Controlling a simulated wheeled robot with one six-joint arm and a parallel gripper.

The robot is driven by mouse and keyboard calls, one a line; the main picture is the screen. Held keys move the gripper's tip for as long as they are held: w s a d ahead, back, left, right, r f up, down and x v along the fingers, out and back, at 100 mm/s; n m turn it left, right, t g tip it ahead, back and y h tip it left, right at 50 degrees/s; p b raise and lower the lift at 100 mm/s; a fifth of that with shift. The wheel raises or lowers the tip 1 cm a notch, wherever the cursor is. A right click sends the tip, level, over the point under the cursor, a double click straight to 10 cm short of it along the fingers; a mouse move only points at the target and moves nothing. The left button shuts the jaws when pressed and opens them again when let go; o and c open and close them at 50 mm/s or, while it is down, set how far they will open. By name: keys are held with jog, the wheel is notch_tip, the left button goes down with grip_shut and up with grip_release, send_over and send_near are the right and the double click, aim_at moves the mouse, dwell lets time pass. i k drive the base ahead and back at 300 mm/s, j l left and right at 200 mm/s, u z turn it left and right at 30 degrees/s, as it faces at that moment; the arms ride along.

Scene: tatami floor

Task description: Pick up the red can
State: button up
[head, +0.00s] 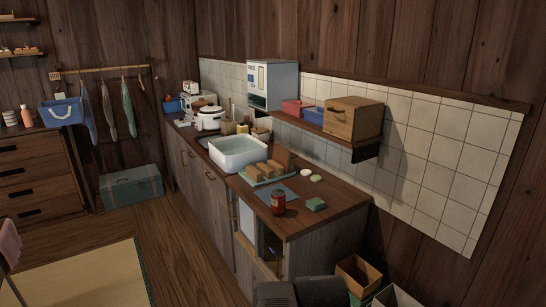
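The red can (278,203) stands upright on the wooden counter (335,203), close to its front edge, in the head view. It is small and dark red with a paler band or label that is too small to read. Nothing touches it from above. My gripper is not recognisable in the view. Dark grey rounded shapes at the bottom edge look like part of my own arm, well below and apart from the can.
A shelf with a wooden box (352,120) overhangs the counter's back. Open boxes (358,273) stand at the lower right.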

aim_at(278, 197)
jog(key=i+u, duration=0.25)
jog(key=i, duration=0.3)
jog(key=i+l+u, duration=0.2)
jog(key=i, duration=0.35)
